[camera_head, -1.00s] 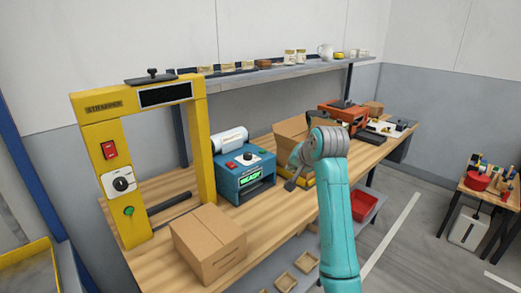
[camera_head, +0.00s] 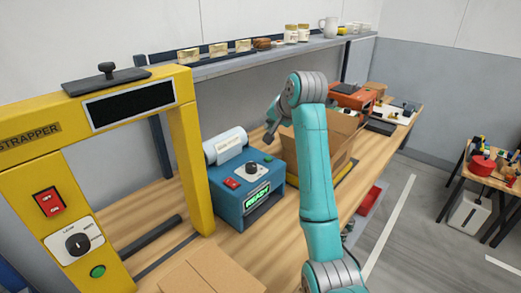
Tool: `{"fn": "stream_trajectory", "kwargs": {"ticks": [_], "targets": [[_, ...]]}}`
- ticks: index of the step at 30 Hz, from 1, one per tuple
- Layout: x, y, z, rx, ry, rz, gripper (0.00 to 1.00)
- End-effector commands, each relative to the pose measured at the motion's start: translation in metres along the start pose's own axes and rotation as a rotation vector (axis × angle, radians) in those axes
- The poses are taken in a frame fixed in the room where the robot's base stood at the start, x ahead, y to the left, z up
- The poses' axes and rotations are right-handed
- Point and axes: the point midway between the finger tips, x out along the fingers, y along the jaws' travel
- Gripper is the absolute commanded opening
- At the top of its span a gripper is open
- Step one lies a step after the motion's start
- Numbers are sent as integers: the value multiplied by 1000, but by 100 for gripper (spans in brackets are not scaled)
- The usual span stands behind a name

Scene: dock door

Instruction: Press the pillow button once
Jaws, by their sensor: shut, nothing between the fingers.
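The blue machine (camera_head: 238,208) stands on the wooden bench with a white roll (camera_head: 226,144) behind it. Its lit green display (camera_head: 257,195) reads READY. On its top are a red switch (camera_head: 232,183), a black knob (camera_head: 252,169) and a small green button (camera_head: 268,159). I cannot read which control is marked for the pillow. My gripper (camera_head: 269,137) is shut and empty, above and behind the right side of the machine, apart from its controls. Its fingertips are small and partly hard to make out.
A yellow strapper frame (camera_head: 190,150) stands at the left with its own red switch, dial and green button. A closed carton (camera_head: 210,272) lies in front. An open carton (camera_head: 340,140) is behind my arm. A shelf (camera_head: 230,65) with jars runs above.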

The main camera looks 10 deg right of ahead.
Motion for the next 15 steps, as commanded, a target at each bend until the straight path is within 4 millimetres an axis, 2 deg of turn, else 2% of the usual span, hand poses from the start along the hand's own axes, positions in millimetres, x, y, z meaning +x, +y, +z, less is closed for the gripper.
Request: {"fn": "stream_trajectory", "kwargs": {"ticks": [15], "targets": [[4,3,3,0,-1,1,0]]}}
